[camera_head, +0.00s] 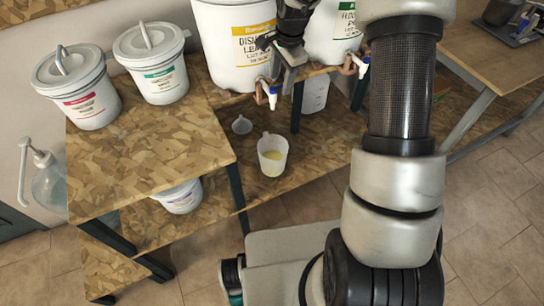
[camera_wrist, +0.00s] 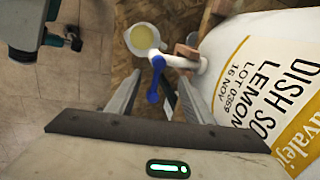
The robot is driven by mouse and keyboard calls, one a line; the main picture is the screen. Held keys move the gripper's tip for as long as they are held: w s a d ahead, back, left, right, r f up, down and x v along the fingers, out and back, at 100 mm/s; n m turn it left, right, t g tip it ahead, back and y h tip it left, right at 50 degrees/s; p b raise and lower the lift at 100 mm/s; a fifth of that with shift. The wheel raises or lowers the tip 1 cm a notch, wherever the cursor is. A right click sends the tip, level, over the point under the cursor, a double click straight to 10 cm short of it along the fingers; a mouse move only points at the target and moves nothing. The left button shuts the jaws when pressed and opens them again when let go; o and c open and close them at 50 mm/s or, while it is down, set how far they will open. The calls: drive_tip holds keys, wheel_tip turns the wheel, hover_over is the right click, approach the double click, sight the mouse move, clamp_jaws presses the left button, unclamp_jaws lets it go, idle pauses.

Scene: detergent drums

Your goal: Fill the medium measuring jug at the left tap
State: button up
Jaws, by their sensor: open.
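The medium measuring jug (camera_head: 272,163) stands upright on the lower board with pale yellow liquid in it. In the wrist view the jug (camera_wrist: 131,46) shows beyond the left tap's outlet. The left tap (camera_head: 267,92) sticks out from the dish soap drum (camera_head: 240,45). It is white with a blue lever (camera_wrist: 154,82). My gripper (camera_head: 282,52) is above the tap at the drum's front. In the wrist view its two fingers (camera_wrist: 154,98) are apart, with the blue lever between them. Whether they touch it, and whether liquid is running, I cannot tell.
A second drum (camera_head: 335,30) with the right tap (camera_head: 361,66) stands to the right. A smaller jug (camera_head: 242,125) and a larger jug (camera_head: 316,95) stand on the lower board. Two lidded tubs (camera_head: 88,105) (camera_head: 160,85) are on the left table. My arm blocks part of the right side.

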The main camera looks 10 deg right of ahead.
drive_tip(key=shift+r, duration=0.15)
drive_tip(key=shift+p+v, duration=1.4)
drive_tip(key=shift+v, duration=0.7)
drive_tip(key=shift+w+r, duration=0.1)
drive_tip(key=shift+w, duration=0.05)
drive_tip(key=s+r+n+p, duration=0.15)
drive_tip(key=s+r, duration=0.25)
drive_tip(key=r, duration=0.4)
drive_tip(key=s+r+n+t+p, duration=0.1)
drive_tip(key=s+r+p, duration=0.15)
drive_tip(key=r, duration=0.65)
drive_tip(key=s+r+n+p, duration=0.1)
drive_tip(key=s+r, duration=0.3)
drive_tip(key=r, duration=0.4)
drive_tip(key=s+r+n+t+p, duration=0.1)
drive_tip(key=s+n, duration=0.4)
drive_tip(key=s, duration=0.5)
drive_tip(key=s+d+r+n+t+p, duration=0.1)
drive_tip(key=s+r+n+p, duration=0.2)
drive_tip(key=s, duration=0.8)
drive_tip(key=shift+s+r+n+h+p, duration=0.35)
drive_tip(key=shift+n+h+p, duration=0.1)
drive_tip(key=shift+n, duration=0.6)
